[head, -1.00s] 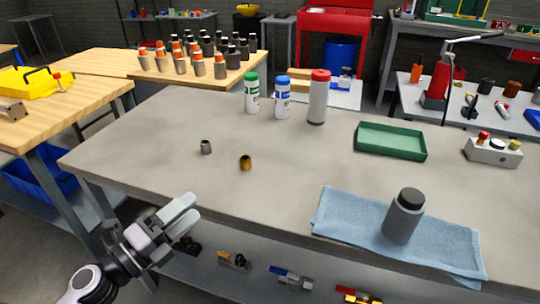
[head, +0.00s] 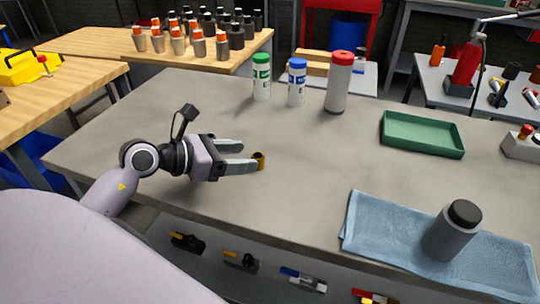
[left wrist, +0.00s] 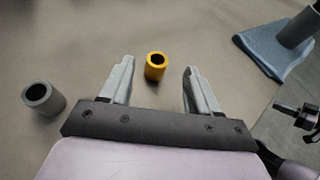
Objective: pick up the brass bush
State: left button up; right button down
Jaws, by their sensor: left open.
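The brass bush (head: 259,160) is a small golden hollow cylinder standing on the grey table (head: 300,190). In the left wrist view the brass bush (left wrist: 155,66) stands between the lines of the two fingers, near the level of their tips. My left gripper (head: 249,158) is open and empty, low over the table, with its fingers pointing right toward the bush. It also shows in the left wrist view (left wrist: 160,70). I cannot tell if a finger touches the bush. A grey bush (left wrist: 43,98) stands outside the left finger in the left wrist view; the arm hides it in the head view.
A blue cloth (head: 390,235) with a dark grey jar (head: 453,232) lies at the front right. A green tray (head: 422,135) is at the right. Green-capped (head: 262,78), blue-capped (head: 297,83) and red-capped (head: 339,83) containers stand behind. The table's middle is clear.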

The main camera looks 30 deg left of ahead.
aim_at(258, 155)
pick_arm(q)
jog(key=shift+w, duration=0.45)
jog(key=x, duration=0.6)
jog(key=shift+w+d+f+p, duration=0.1)
jog(key=shift+d+f+p, duration=0.05)
jog(key=shift+f+p, duration=0.2)
jog(key=c, duration=1.1)
jog(key=shift+r, duration=0.15)
